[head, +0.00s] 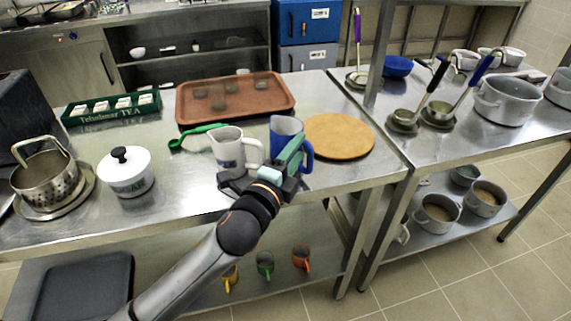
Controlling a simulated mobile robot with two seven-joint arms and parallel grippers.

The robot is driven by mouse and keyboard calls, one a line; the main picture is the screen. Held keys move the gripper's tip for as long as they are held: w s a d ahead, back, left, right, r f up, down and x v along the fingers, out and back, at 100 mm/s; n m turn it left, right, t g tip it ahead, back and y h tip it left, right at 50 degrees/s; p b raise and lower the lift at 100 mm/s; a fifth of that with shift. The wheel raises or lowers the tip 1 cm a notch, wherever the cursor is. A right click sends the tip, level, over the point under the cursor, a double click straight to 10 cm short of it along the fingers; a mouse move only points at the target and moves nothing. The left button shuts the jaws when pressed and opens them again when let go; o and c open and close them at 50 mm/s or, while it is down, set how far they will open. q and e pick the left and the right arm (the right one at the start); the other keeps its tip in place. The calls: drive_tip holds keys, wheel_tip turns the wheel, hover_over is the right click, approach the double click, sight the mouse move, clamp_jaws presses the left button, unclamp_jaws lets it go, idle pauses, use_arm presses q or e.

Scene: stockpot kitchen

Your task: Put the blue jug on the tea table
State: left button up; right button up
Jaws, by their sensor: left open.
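The blue jug (283,131) stands upright on the left steel table, which also holds a tea box, close to the table's front half. Its blue handle (308,158) points to the right. My left gripper (266,166) is open in front of the blue jug, with one teal finger overlapping the jug's front near the handle. I cannot tell whether it touches the jug. The gripper hides the jug's lower front. My right gripper is not in view. The left steel table (190,191) is the only one here with tea things on it.
A white jug (228,150) stands close on the left, near my gripper. A round wooden board (340,136) lies on the right. A brown tray (235,96), a green tea box (110,108) and a sugar pot (127,175) share the table. The right table (455,150) holds pots and ladles.

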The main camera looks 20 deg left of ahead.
use_arm(q)
drive_tip(key=s+f+n+g, duration=0.4)
drive_tip(key=s+f+n, duration=0.4)
drive_tip(key=s+f, duration=0.3)
drive_tip(key=s+f+n+g, duration=0.4)
drive_tip(key=s+f+n, duration=0.5)
drive_tip(key=f, duration=1.1)
drive_tip(key=s, duration=0.3)
drive_tip(key=shift+s+f+g+h, duration=0.15)
drive_tip(key=shift+s+g+h, duration=0.15)
drive_tip(key=shift+g, duration=0.1)
drive_tip(key=shift+a, duration=0.2)
